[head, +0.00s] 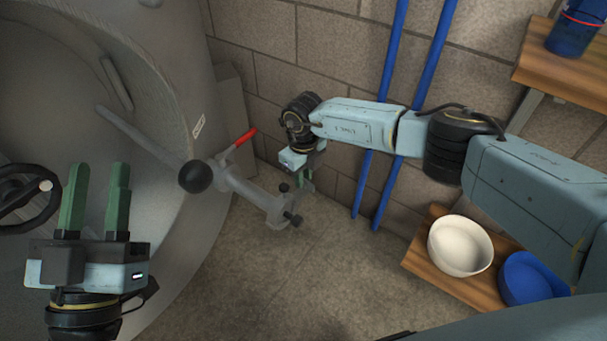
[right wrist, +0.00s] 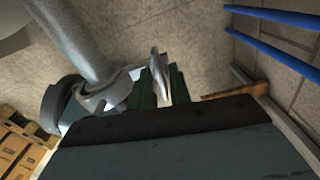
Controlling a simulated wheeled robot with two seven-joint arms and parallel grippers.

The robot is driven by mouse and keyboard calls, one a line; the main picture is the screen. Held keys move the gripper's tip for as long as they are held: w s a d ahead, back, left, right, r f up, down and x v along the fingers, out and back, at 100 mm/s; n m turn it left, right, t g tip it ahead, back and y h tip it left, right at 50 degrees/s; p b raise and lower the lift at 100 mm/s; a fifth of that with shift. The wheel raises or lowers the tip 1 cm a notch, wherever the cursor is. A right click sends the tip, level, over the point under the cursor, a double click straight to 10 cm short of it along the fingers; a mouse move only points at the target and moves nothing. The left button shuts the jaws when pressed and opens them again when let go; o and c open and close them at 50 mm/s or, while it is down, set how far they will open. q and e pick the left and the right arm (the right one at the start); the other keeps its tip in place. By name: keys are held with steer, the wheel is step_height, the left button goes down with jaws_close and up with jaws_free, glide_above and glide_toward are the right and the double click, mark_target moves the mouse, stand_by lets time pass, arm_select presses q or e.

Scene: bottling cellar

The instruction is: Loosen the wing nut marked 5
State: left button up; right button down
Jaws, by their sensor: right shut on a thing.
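My right gripper (head: 306,178) is at the far side of a grey pipe fitting (head: 268,203), close to its end. In the right wrist view my green right fingers (right wrist: 160,86) are shut on a thin grey metal piece (right wrist: 156,62), which looks like a wing nut. No mark 5 can be read on it, and the fingers hide part of it. In the head view I cannot make out the wing nut. My left gripper (head: 96,170) is open and empty at the left, in front of the big grey tank (head: 188,90).
A lever with a red grip (head: 244,138) and a black ball knob (head: 195,176) stand on the pipework. Blue pipes (head: 386,100) run down the brick wall. A wooden shelf (head: 418,262) at the right holds a white bowl (head: 460,246) and a blue bowl (head: 532,278). The floor below is clear.

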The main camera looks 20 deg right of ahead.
steer(key=shift+n, duration=0.6)
steer(key=c, duration=1.3)
jaws_free()
